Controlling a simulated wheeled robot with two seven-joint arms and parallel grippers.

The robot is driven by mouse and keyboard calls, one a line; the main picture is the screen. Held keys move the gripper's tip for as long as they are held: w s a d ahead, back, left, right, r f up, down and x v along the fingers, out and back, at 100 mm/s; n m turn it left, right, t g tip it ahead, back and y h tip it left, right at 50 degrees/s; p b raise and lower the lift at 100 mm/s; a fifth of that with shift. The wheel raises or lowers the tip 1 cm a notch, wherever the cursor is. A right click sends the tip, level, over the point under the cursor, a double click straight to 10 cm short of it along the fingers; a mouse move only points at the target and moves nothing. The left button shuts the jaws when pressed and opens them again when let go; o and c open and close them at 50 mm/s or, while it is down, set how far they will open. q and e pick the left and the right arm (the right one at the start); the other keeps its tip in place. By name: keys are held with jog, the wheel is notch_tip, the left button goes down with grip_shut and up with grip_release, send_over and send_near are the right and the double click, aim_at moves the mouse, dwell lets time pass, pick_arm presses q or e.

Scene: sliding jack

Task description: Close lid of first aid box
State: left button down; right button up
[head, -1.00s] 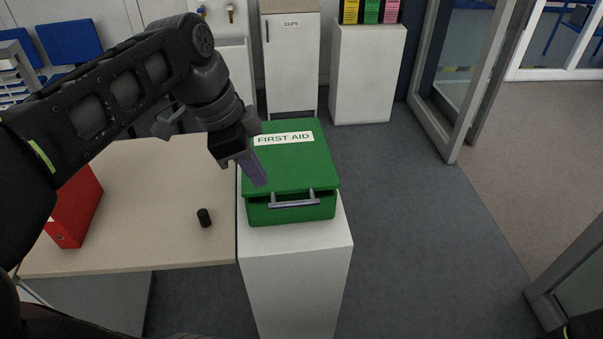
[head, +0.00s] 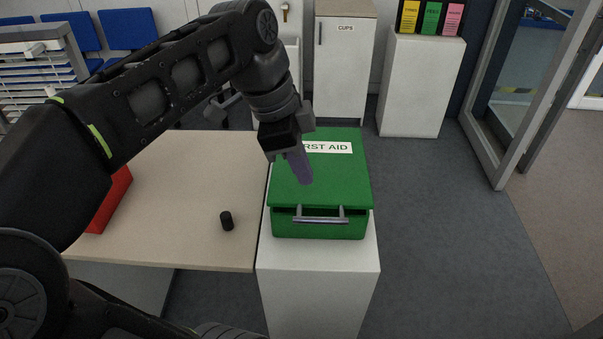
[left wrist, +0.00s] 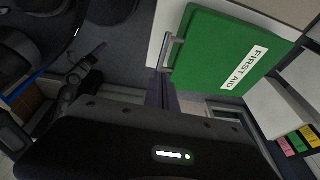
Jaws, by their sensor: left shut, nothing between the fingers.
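The green first aid box (head: 318,226) stands on a white pedestal (head: 318,285). Its lid (head: 335,182) lies over the top, with a dark gap showing along the front edge near the metal handle (head: 320,217). My left gripper (head: 304,180) is shut and empty, its fingers pointing down over the left part of the lid and covering part of the label. I cannot tell whether it touches the lid. In the left wrist view the lid (left wrist: 212,60) and the shut fingers (left wrist: 163,95) show side by side. My right gripper is not in view.
A beige table (head: 180,190) adjoins the pedestal on the left, bearing a small black cylinder (head: 227,220) and a red binder (head: 110,200). A white cups cabinet (head: 342,70) stands behind. Open floor (head: 445,250) lies to the right.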

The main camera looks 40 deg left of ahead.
pick_arm(q)
jog(key=b, duration=0.3)
send_near(319, 219)
jog(key=p+x, duration=0.1)
jog(key=x, duration=0.4)
jog(key=shift+w+d, duration=0.1)
jog(key=shift+d, duration=0.05)
jog(key=shift+w+f, duration=0.1)
jog(key=shift+f, duration=0.6)
